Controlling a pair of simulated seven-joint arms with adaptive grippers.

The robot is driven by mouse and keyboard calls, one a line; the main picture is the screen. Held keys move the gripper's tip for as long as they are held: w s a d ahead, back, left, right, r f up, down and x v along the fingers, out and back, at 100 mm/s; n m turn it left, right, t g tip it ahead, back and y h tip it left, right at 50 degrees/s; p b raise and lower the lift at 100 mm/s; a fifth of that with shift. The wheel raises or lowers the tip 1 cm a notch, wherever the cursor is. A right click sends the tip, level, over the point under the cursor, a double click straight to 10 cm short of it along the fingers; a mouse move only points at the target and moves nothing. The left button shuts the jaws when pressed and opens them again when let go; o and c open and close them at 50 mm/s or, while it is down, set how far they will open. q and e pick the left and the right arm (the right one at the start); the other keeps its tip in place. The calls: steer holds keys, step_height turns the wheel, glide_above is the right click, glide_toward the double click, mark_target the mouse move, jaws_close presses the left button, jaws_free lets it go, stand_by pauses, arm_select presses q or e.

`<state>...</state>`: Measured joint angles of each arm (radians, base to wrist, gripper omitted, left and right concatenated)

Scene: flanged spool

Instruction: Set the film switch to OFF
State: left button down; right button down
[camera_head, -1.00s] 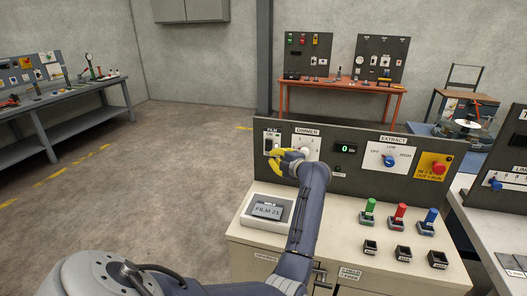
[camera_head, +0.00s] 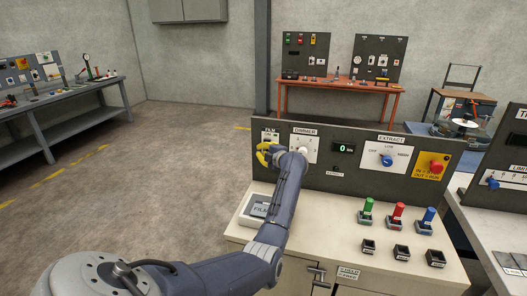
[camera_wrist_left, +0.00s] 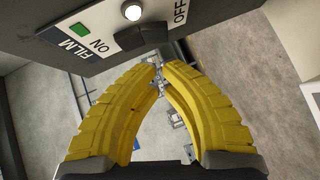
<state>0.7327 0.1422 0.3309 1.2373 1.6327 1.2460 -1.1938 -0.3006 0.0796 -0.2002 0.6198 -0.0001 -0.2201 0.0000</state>
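The film switch plate (camera_head: 270,135) is at the left end of the dark control panel (camera_head: 345,150). In the left wrist view, its white plate (camera_wrist_left: 112,42) carries FILM, ON and OFF labels, with a green indicator (camera_wrist_left: 79,30) near ON. My left gripper (camera_head: 262,153) has yellow fingers in front of the lower part of the switch plate. In the left wrist view its fingertips (camera_wrist_left: 160,67) come together with nothing between them, below and apart from the knob. My right gripper is not in view.
Right of the switch are the dimmer plate (camera_head: 305,144), a green digital display (camera_head: 344,149), the blue extract knob (camera_head: 386,160) and a red button (camera_head: 435,168). Green, red and blue handles stand on the bench top (camera_head: 330,222). A tilted film display (camera_head: 258,209) is partly hidden behind my arm.

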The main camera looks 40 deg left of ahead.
arm_select(q)
steer(key=shift+w+a+f, duration=0.2)
steer(key=shift+w+a, duration=0.05)
steer(key=shift+w, duration=0.2)
steer(key=shift+w+a+f, duration=0.15)
steer(key=shift+w+a, duration=0.1)
steer(key=shift+w, duration=0.2)
